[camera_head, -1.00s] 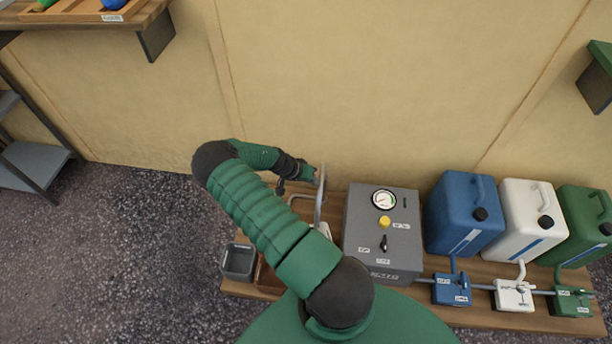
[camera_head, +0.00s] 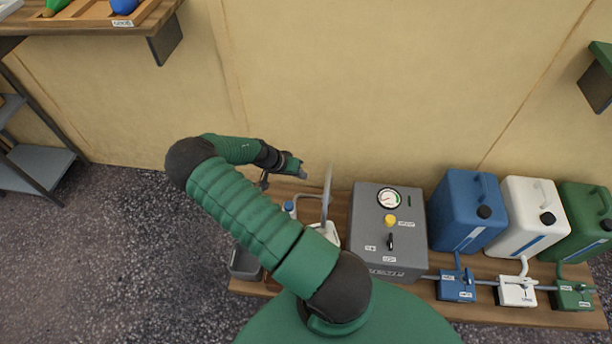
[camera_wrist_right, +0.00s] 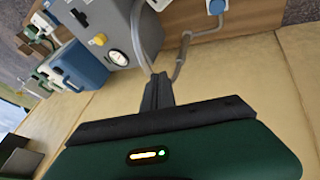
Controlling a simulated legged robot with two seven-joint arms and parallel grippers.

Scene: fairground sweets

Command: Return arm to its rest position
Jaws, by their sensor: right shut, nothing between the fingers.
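My right arm, green with dark joints, reaches up and across the lower middle of the head view. Its gripper (camera_head: 296,168) is over the back left part of the wooden bench (camera_head: 340,200), a little left of a grey curved pipe. In the right wrist view the fingers (camera_wrist_right: 158,92) are together with nothing between them, and a curved grey pipe shows just beyond their tips. My left gripper is not in view.
A grey machine box (camera_head: 387,235) with a gauge stands right of the arm. Blue (camera_head: 467,212), white (camera_head: 533,215) and green (camera_head: 583,220) canisters stand further right. A grey bin (camera_head: 244,262) is partly behind the arm.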

